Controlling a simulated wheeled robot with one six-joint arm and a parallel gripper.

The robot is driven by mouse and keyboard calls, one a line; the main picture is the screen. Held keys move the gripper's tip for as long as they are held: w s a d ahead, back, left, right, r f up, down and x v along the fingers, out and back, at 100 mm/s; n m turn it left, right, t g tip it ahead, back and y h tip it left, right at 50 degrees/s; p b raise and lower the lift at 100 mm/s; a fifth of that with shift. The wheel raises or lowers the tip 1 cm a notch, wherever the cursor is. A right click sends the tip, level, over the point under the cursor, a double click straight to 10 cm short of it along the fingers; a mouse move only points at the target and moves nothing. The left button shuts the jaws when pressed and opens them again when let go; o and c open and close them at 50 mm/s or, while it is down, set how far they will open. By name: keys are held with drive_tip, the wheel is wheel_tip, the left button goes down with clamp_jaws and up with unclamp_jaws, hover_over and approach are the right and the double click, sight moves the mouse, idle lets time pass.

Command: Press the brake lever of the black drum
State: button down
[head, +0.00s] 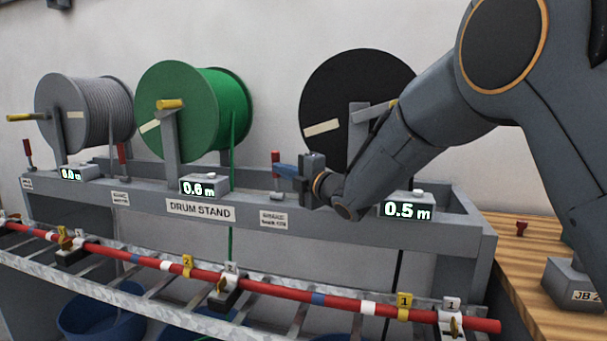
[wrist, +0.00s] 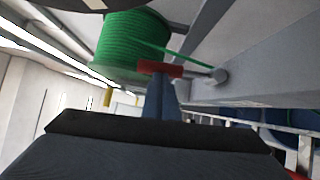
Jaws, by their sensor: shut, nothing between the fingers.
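The black drum (head: 335,88) hangs on the stand, partly hidden by my arm. Its brake lever (head: 275,157) has a red handle and stands upright at the drum's left. My gripper (head: 281,169) is shut and empty, with its blue fingers pointing left beside the lever, just below the top of the red handle. In the wrist view, the red handle (wrist: 160,68) lies across the tips of my shut fingers (wrist: 161,88). I cannot tell whether they touch.
The green drum (head: 176,110) and grey drum (head: 85,110) are to the left, with red levers (head: 122,153) beside them. Length displays (head: 407,209) sit on the stand's beam. A red cable (head: 270,288) runs along the tray in front. A wooden bench (head: 530,270) is at right.

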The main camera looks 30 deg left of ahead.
drive_tip(key=shift+a+r, duration=0.2)
drive_tip(key=shift+w+r, duration=0.1)
idle(0.4)
drive_tip(key=shift+d, duration=0.1)
drive_tip(key=s+a+b+v, duration=0.1)
drive_tip(key=s+b+v, duration=0.1)
drive_tip(key=v, duration=1.1)
drive_tip(key=shift+s+b, duration=0.2)
drive_tip(key=shift+b, duration=0.4)
